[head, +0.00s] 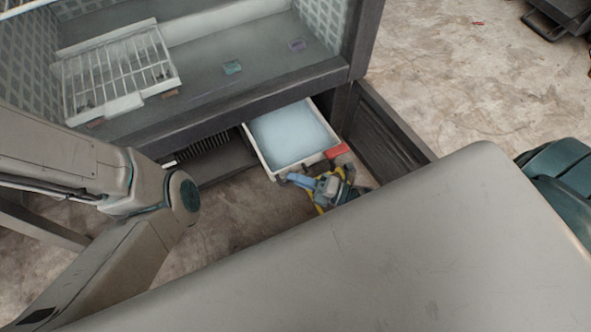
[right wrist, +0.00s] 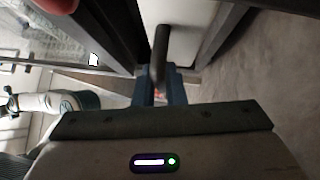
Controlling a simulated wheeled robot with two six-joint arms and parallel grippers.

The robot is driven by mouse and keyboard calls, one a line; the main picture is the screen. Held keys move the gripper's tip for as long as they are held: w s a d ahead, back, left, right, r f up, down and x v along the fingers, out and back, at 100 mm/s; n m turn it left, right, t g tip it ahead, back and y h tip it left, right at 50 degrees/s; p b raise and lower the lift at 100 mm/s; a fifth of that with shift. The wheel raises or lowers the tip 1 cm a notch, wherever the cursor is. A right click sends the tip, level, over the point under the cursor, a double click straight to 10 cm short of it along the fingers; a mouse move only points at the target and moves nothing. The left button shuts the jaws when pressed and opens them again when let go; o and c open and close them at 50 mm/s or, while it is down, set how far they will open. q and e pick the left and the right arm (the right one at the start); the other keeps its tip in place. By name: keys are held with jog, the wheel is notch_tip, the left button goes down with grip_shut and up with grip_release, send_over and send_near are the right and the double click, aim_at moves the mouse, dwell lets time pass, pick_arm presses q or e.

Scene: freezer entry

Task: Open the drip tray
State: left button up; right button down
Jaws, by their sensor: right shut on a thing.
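The drip tray (head: 291,133) is a pale, shallow drawer with a light blue inside, under the freezer cabinet. It stands pulled out from the cabinet's base. A red piece (head: 338,151) sits at its front right corner. My right gripper (head: 312,183) is at the tray's front edge. In the right wrist view the blue fingers (right wrist: 160,88) are shut on a dark handle bar (right wrist: 160,52) beside the tray's pale front (right wrist: 188,30). The gripper partly hides the handle in the head view. My left gripper is out of view; only left arm links show.
The open freezer cabinet (head: 240,95) stands above the tray, with a white wire rack (head: 118,72) and small items on its floor. A dark grille (head: 205,146) is left of the tray. A dark panel (head: 392,128) stands close on the right.

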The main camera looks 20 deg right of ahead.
jog(key=c, duration=1.5)
grip_release()
jog(key=p+v, duration=0.2)
jog(key=v, duration=0.5)
jog(key=shift+s+d, duration=0.2)
jog(key=shift+s, duration=0.05)
